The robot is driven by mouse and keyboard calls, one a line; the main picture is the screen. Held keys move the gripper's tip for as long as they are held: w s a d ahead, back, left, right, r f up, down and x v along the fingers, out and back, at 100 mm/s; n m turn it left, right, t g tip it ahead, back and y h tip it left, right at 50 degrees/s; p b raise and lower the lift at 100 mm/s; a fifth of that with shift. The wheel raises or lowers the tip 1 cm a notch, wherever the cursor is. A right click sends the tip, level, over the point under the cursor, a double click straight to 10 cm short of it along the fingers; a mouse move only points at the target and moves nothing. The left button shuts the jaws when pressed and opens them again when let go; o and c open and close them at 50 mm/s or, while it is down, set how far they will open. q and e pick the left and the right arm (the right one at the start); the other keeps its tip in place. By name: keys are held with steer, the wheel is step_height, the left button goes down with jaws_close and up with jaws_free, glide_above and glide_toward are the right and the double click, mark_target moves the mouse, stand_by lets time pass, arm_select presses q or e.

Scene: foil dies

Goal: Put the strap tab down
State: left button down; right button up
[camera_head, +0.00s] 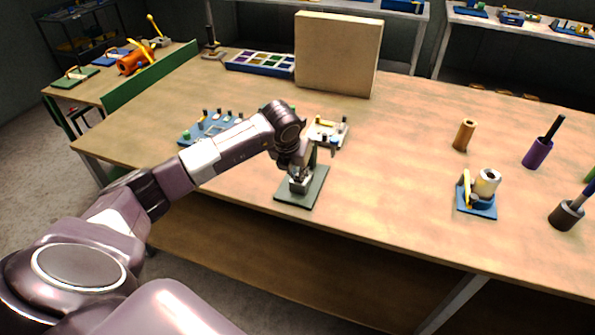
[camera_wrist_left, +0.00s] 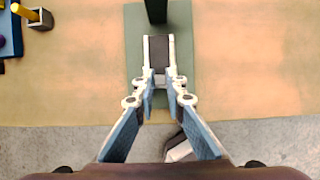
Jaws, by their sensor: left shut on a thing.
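My left gripper (camera_head: 298,175) is over a dark green base plate (camera_head: 313,196) near the table's front edge, pointing down. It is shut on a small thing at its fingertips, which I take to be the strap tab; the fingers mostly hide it. In the left wrist view the gripper (camera_wrist_left: 161,88) is at a light-edged block with a dark grey middle (camera_wrist_left: 158,53) on the green plate (camera_wrist_left: 185,55). I cannot tell whether the tab touches this block. A dark green post (camera_wrist_left: 156,10) stands just beyond the block. My right gripper is not in view.
A blue board with small parts (camera_head: 205,127) and a pale fixture (camera_head: 328,130) are close by. A large tan panel (camera_head: 338,55) stands behind. A blue stand with a white roll (camera_head: 478,208) and a brown cylinder (camera_head: 465,134) are to the right. The table between is clear.

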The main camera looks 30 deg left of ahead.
arm_select(q)
steer(key=shift+f, duration=0.2)
steer(key=c, duration=2.1)
jaws_free()
steer(key=shift+o, duration=0.6)
steer(key=shift+r, duration=0.1)
